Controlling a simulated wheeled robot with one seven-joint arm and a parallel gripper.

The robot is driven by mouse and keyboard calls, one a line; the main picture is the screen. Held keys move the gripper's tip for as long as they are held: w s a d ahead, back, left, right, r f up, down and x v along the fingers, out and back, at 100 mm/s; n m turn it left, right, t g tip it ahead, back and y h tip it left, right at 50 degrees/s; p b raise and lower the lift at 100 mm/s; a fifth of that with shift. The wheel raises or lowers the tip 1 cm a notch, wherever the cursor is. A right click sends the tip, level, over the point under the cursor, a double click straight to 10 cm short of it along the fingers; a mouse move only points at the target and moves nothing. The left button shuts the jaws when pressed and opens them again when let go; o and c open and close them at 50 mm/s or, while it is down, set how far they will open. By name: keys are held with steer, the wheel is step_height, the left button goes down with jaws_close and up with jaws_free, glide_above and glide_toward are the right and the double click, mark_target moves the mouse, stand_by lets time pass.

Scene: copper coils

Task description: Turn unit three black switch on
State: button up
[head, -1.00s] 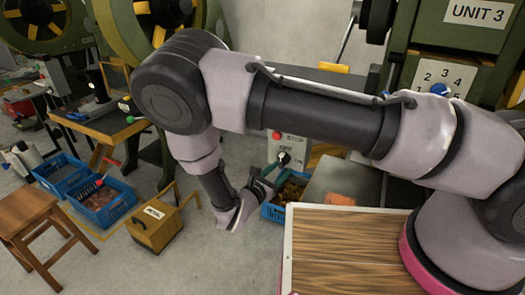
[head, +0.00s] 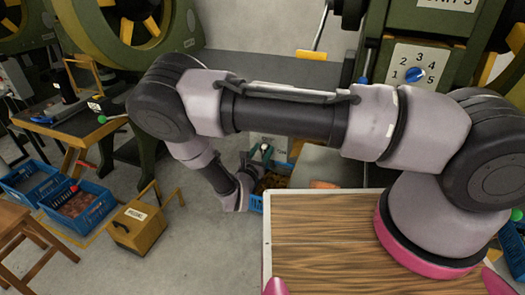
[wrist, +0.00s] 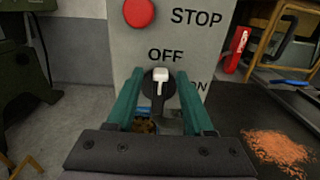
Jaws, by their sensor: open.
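The black switch (wrist: 149,88) is a round dark knob with a white lever, on a grey control box (wrist: 190,50). OFF is printed above it and ON to its lower right; the white lever stands upright under OFF. In the wrist view my gripper (wrist: 160,82) is open, its green fingers on either side of the knob. I cannot tell whether they touch it. In the head view my gripper (head: 257,160) is at the front of the box, low in the middle, and mostly hides the switch.
A red STOP button (wrist: 139,12) is above the switch. A blue crate (head: 256,203) is below my gripper. A wooden-topped surface (head: 330,235) is at the right front. A numbered dial (head: 414,75) is on the green machine. A yellow box (head: 140,228) is on the floor, left.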

steer(key=shift+w+d, duration=0.1)
steer(key=shift+w, duration=0.05)
jaws_close()
